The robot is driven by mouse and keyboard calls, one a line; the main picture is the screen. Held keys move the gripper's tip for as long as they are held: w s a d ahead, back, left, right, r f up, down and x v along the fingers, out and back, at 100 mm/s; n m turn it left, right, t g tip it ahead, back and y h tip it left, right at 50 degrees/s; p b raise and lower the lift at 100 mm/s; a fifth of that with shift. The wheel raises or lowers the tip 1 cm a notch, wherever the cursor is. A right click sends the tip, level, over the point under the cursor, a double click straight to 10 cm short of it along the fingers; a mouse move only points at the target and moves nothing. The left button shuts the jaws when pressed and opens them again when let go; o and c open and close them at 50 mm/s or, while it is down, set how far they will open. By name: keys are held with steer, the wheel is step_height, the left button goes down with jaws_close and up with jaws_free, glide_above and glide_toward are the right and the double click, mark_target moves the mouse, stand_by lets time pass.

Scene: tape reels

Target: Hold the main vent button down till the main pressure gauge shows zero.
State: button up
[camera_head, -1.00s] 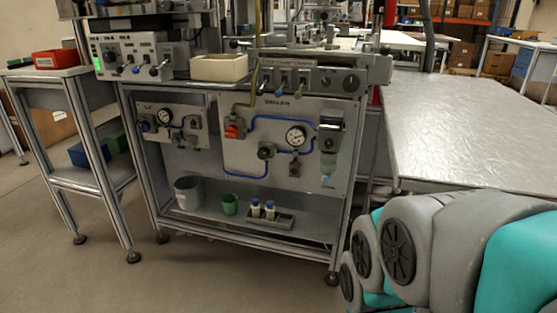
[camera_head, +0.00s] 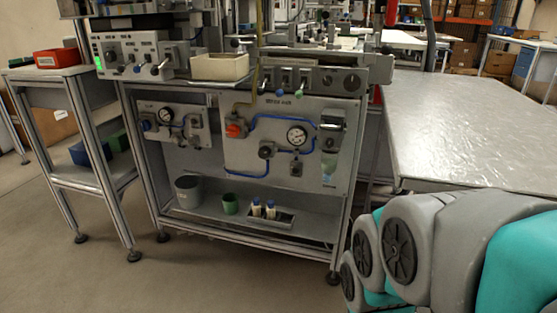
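A large white panel (camera_head: 235,165) under the bench carries a round white-faced gauge (camera_head: 297,136), which looks like the main pressure gauge. Its needle is too small to read. An orange-red knob (camera_head: 235,129) sits left of it, joined by blue tubing. I cannot tell which part is the main vent button. A smaller panel to the left has another gauge (camera_head: 166,116). My gripper is out of view; only my arm's links show at lower right, apart from the panel.
A lower shelf holds a grey bucket (camera_head: 188,191), a green cup (camera_head: 230,203) and a tray with small bottles (camera_head: 270,212). A cream bin (camera_head: 219,68) stands above. A metal-topped table (camera_head: 465,125) is at right. The floor before the bench is clear at left.

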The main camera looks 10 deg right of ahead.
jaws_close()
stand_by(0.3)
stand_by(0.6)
